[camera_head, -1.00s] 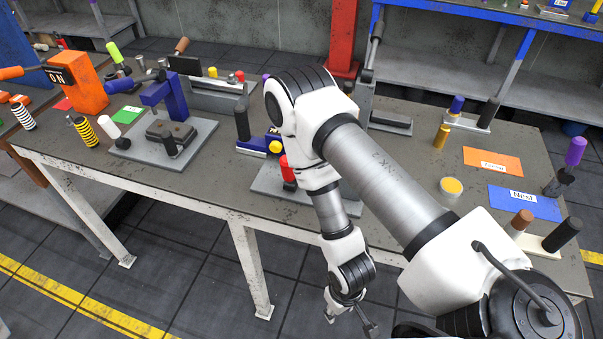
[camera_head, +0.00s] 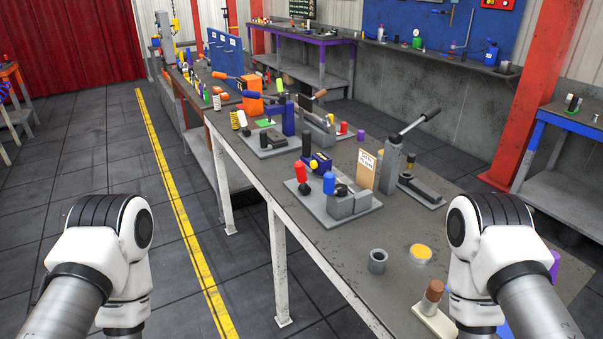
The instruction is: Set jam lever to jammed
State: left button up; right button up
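No lever in view carries a label that I can read as the jam lever. A grey fixture plate (camera_head: 320,219) on the bench bears a red-handled lever (camera_head: 300,172), a blue-handled lever (camera_head: 329,182) and a blue block with a yellow part (camera_head: 318,163). My two arms show at the lower left and lower right; neither gripper is in view.
The long grey bench (camera_head: 340,259) runs away to the upper left. An orange box (camera_head: 250,97) and a purple-blue fixture (camera_head: 289,118) stand farther along. A grey cup (camera_head: 377,261) and a yellow-topped dish (camera_head: 421,253) are near. Floor left of the bench is clear.

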aim_at(300, 168)
jog(key=l+z, duration=0.1)
jog(key=z, duration=0.45)
jog(key=j+z, duration=0.4)
jog(key=i+j+z, duration=0.1)
jog(key=j+z, duration=0.7)
jog(key=j, duration=0.4)
jog(key=k+j, duration=0.15)
jog(key=j, duration=0.2)
jog(key=j+z, duration=0.1)
jog(key=j, duration=0.3)
jog(key=k, duration=0.05)
